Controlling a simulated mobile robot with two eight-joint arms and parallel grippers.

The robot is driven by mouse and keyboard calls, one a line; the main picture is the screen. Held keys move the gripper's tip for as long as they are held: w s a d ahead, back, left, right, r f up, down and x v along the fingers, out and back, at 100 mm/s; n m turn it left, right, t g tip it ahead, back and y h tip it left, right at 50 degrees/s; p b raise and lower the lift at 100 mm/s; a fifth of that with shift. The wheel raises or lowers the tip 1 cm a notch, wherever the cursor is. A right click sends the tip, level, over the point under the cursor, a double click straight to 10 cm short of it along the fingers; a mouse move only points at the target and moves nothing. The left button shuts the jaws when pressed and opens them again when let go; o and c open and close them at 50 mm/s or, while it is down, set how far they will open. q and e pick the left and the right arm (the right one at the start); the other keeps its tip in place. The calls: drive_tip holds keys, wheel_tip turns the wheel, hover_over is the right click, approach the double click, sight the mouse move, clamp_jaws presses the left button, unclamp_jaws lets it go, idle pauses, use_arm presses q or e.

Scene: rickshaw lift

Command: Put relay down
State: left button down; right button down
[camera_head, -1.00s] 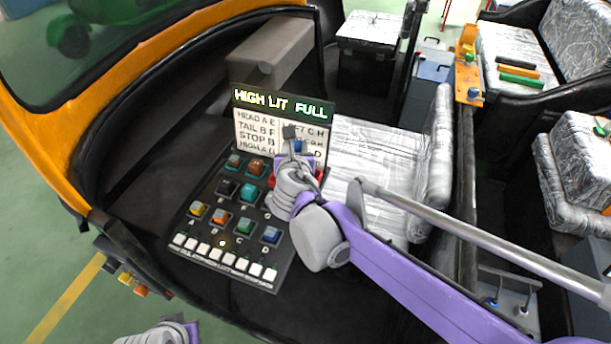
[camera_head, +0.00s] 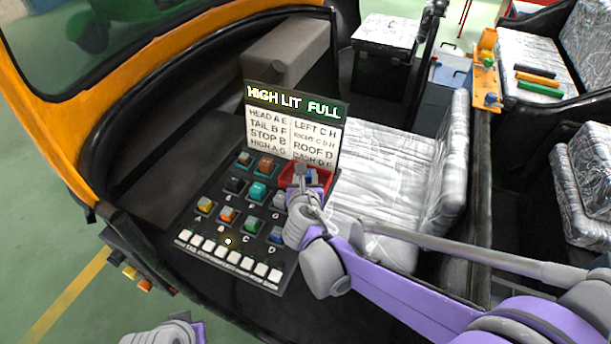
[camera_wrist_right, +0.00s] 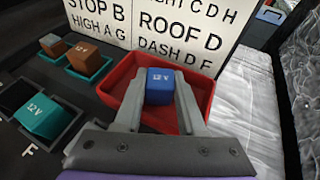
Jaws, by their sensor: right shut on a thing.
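In the right wrist view a blue relay marked 12 V (camera_wrist_right: 160,78) sits between the fingertips of my right gripper (camera_wrist_right: 159,92), which is shut on it. The relay looks upright and is over or inside a red tray (camera_wrist_right: 207,88); whether it touches the tray floor is hidden. In the head view my right gripper (camera_head: 305,180) is at the red tray (camera_head: 325,172), right of the relay sockets on the dark panel (camera_head: 205,222). At the bottom edge part of my left arm shows, without its fingers.
Several coloured relays, such as a teal one (camera_wrist_right: 46,115) and a brown one (camera_wrist_right: 86,58), sit in sockets left of the tray. A label board (camera_head: 290,130) stands behind, its display reading HIGH LIT FULL. A wrapped seat (camera_head: 390,185) is on the right.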

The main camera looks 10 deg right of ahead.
drive_tip(key=shift+f, duration=0.15)
drive_tip(key=c, duration=0.8)
unclamp_jaws()
drive_tip(key=shift+o, duration=0.2)
